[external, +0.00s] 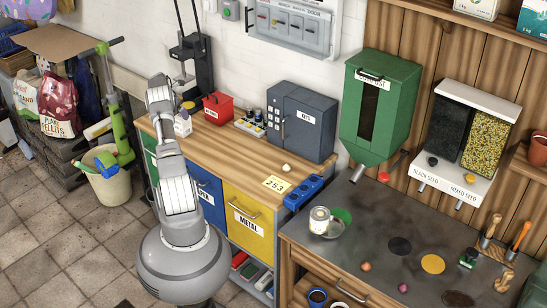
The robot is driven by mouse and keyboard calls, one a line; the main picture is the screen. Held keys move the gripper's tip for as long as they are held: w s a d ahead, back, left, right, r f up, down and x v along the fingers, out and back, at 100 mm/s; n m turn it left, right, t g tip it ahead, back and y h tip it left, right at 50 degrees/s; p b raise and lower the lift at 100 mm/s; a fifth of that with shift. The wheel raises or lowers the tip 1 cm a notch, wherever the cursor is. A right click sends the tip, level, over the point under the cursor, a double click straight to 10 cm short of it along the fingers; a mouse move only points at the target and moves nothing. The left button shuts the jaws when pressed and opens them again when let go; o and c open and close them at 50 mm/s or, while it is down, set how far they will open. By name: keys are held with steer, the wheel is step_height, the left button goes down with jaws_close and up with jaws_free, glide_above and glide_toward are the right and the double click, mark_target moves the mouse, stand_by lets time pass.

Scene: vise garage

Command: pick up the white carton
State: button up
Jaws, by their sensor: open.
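The white carton (183,125) is small, with a peaked top, and stands upright on the wooden top of the workbench, near its back left part. My arm rises in front of the bench, and its upper links pass just left of the carton in the picture. I cannot make out my gripper's fingers; they seem hidden behind my arm. Nothing visible touches the carton, though its left side is close to my arm's outline.
A red box (217,108) and a dark grey safe (302,122) stand right of the carton. A tall black stand (193,65) is behind it. The bench's front middle is mostly clear. A bucket (111,184) stands left.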

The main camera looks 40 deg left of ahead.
mark_target(181, 117)
steer(key=b+x, duration=0.2)
steer(key=x, duration=0.5)
steer(key=shift+d+f, duration=0.1)
steer(key=shift+f, duration=0.05)
steer(key=c, duration=1.3)
